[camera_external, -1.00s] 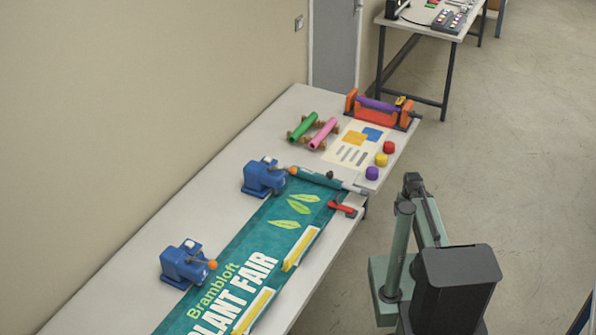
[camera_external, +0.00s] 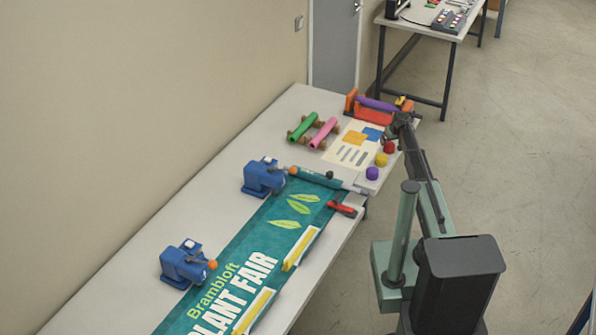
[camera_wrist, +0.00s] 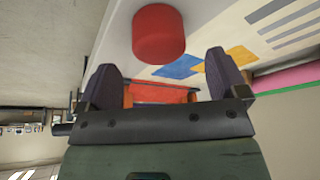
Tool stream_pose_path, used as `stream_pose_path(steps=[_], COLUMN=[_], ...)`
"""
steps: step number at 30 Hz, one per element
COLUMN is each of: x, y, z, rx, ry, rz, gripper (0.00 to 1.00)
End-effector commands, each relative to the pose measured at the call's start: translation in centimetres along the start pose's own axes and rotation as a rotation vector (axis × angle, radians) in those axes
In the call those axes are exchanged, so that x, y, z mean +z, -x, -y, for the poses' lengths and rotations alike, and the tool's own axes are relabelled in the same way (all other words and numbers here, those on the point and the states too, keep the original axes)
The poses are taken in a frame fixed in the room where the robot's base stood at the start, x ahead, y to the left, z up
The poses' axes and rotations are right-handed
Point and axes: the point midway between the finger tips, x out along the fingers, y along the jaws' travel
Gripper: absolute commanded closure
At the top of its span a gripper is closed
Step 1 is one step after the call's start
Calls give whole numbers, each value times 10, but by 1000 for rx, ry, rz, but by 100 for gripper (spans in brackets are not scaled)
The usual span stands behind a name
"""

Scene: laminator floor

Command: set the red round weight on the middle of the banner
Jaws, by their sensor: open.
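The red round weight (camera_external: 389,147) stands at the right edge of the table, behind the yellow and purple weights. In the wrist view the red weight (camera_wrist: 158,34) is just beyond my fingertips and nothing is between the jaws. My gripper (camera_wrist: 167,75) is open. In the external view my gripper (camera_external: 402,122) is over the table's right edge by the red weight; its fingers are hard to make out. The teal banner (camera_external: 262,225) lies along the table with white lettering and green leaves; its near end is cut off by the frame.
A yellow weight (camera_external: 381,160) and a purple weight (camera_external: 372,173) stand close by. An orange roller stand (camera_external: 371,112) is behind. Blue clamps (camera_external: 263,177) stand along the banner's left side, yellow-and-white bars (camera_external: 301,248) along its right. A red-handled tool (camera_external: 342,208) lies near the edge.

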Motion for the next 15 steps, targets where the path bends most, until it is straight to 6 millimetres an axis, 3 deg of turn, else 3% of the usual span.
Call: stream_pose_path(steps=[4,10,15], x=[1,3,0], y=[-10,-51,-50], z=[0,-1,-1], rx=[0,0,0], ry=[0,-1,-1], rz=[0,1,1], gripper=[8,8,8])
